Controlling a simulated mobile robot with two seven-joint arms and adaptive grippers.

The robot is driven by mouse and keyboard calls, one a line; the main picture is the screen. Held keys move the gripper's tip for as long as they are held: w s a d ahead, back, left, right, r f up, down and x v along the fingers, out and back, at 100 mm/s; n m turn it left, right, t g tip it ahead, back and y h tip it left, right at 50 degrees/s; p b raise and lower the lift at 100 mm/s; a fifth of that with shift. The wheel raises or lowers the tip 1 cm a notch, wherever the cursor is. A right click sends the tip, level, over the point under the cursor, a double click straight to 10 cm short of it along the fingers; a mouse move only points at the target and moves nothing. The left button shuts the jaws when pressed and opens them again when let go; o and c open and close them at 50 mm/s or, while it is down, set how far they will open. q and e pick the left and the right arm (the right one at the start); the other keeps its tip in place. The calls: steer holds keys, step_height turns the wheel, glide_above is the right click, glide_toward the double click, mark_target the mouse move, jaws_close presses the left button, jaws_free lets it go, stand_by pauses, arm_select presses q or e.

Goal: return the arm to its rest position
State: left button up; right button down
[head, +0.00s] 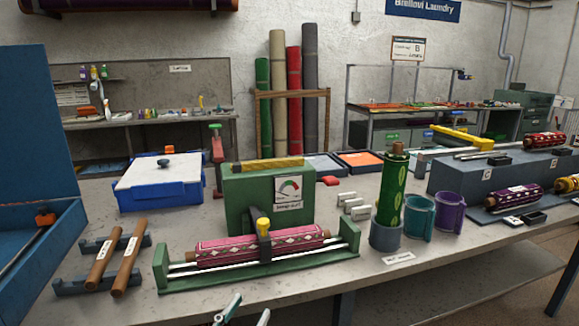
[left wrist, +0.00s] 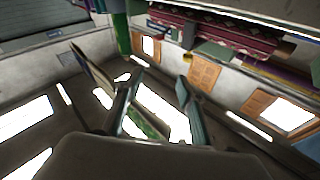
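My left gripper (head: 246,313) shows at the bottom edge of the head view, just in front of the table's near edge. Its two grey-green fingertips are apart with nothing between them. In the left wrist view the fingers of my left gripper (left wrist: 157,100) are also spread and empty, with the room tilted behind them. The nearest thing in the head view is the green rug scrubber stand (head: 290,277), which bears a pink patterned rug roll (head: 215,254). The gripper is in front of this stand and apart from it. My right gripper is not in view.
On the table (head: 440,268) are a blue box (head: 160,195), two wooden rollers (head: 128,265) on racks, and a green rolled rug (head: 390,200) standing in a grey cup (head: 386,236). A large blue bin (head: 45,130) stands at the left. The table's front right is bare.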

arm_select(q)
steer(key=s+a+f+n+g+y, duration=0.1)
steer(key=s+a+f+g+y, duration=0.1)
steer(key=s+f, duration=0.4)
steer(key=s+a+f+n+g+y, duration=0.1)
steer(key=s+a+f, duration=0.4)
steer(key=f, duration=0.9)
steer(key=s+a+f+n+g+y+p, duration=0.1)
steer(key=s+a+f+g+y, duration=0.3)
steer(key=s+f, duration=0.4)
step_height(320, 180, down, 2)
steer(key=shift+a+f+g, duration=0.25)
steer(key=shift+g, duration=0.45)
